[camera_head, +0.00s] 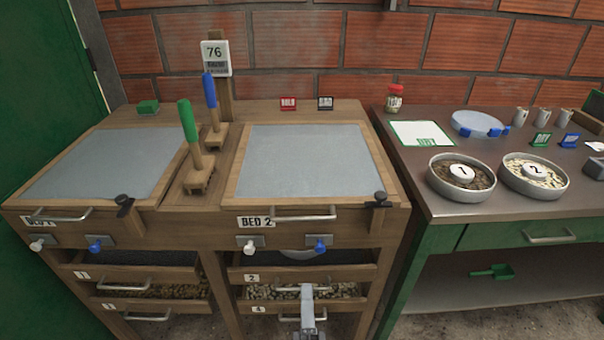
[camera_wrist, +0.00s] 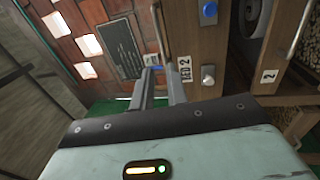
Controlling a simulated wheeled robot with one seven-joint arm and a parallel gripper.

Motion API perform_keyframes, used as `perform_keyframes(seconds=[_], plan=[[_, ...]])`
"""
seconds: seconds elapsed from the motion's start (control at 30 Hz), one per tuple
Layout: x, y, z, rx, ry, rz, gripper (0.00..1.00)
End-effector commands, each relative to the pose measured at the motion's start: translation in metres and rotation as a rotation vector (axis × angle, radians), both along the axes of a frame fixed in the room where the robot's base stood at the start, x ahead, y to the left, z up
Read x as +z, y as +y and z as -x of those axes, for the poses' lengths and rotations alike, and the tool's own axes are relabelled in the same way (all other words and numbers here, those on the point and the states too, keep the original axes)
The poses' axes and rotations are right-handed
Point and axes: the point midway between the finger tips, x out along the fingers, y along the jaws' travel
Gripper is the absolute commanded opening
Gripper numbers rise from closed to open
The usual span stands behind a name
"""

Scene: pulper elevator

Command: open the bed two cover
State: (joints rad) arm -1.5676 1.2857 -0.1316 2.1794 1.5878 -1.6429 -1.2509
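The bed two cover (camera_head: 305,160) is a grey panel in a wooden frame, lying flat and closed on the right half of the wooden cabinet. A metal bar handle (camera_head: 303,217) runs along its front, right of the "BED 2" label (camera_head: 256,222). A dark latch knob (camera_head: 380,197) sits at its front right corner. In the wrist view my gripper (camera_wrist: 158,76) has its two fingers apart and nothing visibly held. The handle (camera_wrist: 160,32) and sideways label (camera_wrist: 185,70) lie beyond the fingertips. A grey part of mine shows low before the drawers in the head view.
White (camera_head: 249,247) and blue (camera_head: 320,246) knobs stick out below the handle, above drawers. Green (camera_head: 187,118) and blue (camera_head: 209,90) handled tools stand left of the cover. A metal-topped table (camera_head: 440,210) with bowls adjoins on the right.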

Motion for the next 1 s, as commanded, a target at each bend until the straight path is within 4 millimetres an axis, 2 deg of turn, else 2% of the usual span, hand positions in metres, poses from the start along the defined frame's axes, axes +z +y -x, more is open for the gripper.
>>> perform_keyframes(seconds=[0.17, 0.7, 0.9, 1.0], plan=[[0.006, -0.001, -0.022, -0.003, -0.001, -0.002, 0.15], [0.028, -0.005, -0.130, -0.003, 0.002, -0.003, 0.15], [0.033, -0.006, -0.158, -0.001, 0.002, -0.003, 0.15], [0.033, -0.006, -0.164, 0.000, 0.004, -0.003, 0.15]])
